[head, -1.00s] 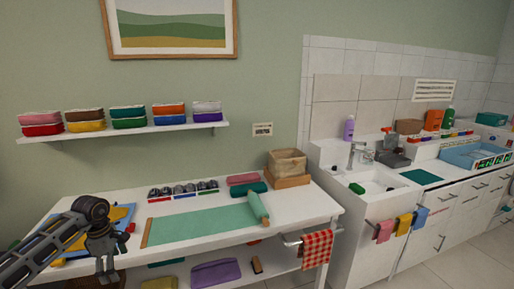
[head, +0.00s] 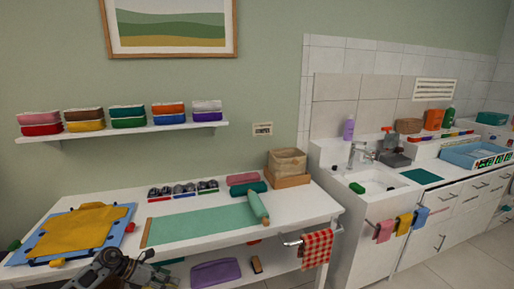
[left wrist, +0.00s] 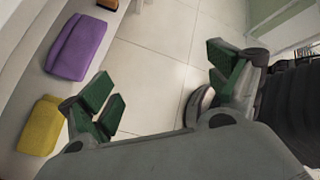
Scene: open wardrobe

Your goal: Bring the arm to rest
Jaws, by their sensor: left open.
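My left gripper (head: 150,270) is low at the bottom edge of the head view, in front of the white table (head: 205,236), partly cut off by the picture's edge. In the left wrist view its jaws (left wrist: 162,84) are wide apart with nothing between them, over bare floor tiles. A purple folded item (left wrist: 77,46) and a yellow one (left wrist: 40,126) lie on a pale shelf to the left of the jaws. My right gripper is not in view.
On the table are a yellow sheet on a blue board (head: 75,235), a green mat (head: 195,225), a roller (head: 258,207) and a bag in a wooden tray (head: 290,181). A sink counter (head: 350,235) stands to the right. The tiled floor (left wrist: 165,45) is clear.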

